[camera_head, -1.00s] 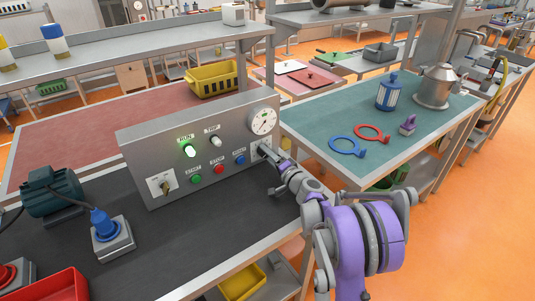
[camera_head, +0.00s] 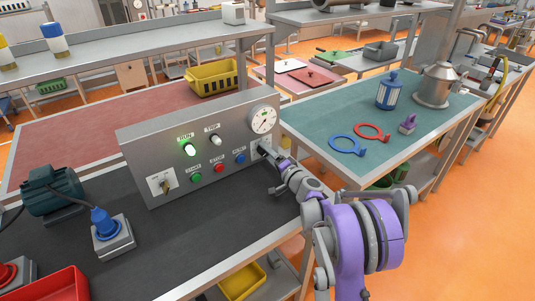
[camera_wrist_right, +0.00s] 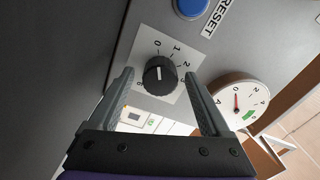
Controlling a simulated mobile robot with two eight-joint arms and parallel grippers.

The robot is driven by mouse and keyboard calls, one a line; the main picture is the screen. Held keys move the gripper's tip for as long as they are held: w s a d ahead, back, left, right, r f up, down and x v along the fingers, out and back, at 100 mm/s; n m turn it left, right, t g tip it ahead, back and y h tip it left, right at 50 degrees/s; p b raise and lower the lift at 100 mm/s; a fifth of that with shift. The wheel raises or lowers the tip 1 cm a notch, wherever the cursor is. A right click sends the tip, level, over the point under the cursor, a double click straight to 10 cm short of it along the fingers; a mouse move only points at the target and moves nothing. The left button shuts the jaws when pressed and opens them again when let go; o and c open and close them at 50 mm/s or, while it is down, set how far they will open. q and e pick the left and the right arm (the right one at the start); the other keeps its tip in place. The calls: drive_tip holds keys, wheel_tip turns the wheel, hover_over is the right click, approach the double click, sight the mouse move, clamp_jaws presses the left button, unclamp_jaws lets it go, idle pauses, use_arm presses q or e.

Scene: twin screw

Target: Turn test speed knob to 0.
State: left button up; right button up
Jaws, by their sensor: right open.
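The test speed knob (camera_wrist_right: 159,75) is a round black knob on a white scale plate (camera_wrist_right: 179,52) with printed numbers, on the grey control panel (camera_head: 135,150). Its pale pointer line faces the 0 mark in the right wrist view. My right gripper (camera_wrist_right: 158,82) is open, with one finger on each side of the knob; I cannot tell whether either finger touches it. In the head view my right gripper (camera_head: 266,158) reaches the panel's right end and hides the knob. My left gripper is not in view.
A blue reset button (camera_wrist_right: 192,5) and a dial gauge (camera_wrist_right: 240,101) are close to the knob. The green run lamp (camera_head: 190,149) is lit. A switch (camera_head: 165,187) sits at the panel's left. A blue plug (camera_head: 103,220) stands on the dark bench; the bench before the panel is clear.

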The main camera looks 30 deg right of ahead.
drive_tip(key=s, duration=0.7)
drive_tip(key=s+b, duration=0.1)
drive_tip(key=s, duration=0.3)
drive_tip(key=shift+d, duration=0.4)
drive_tip(key=shift+w, duration=0.1)
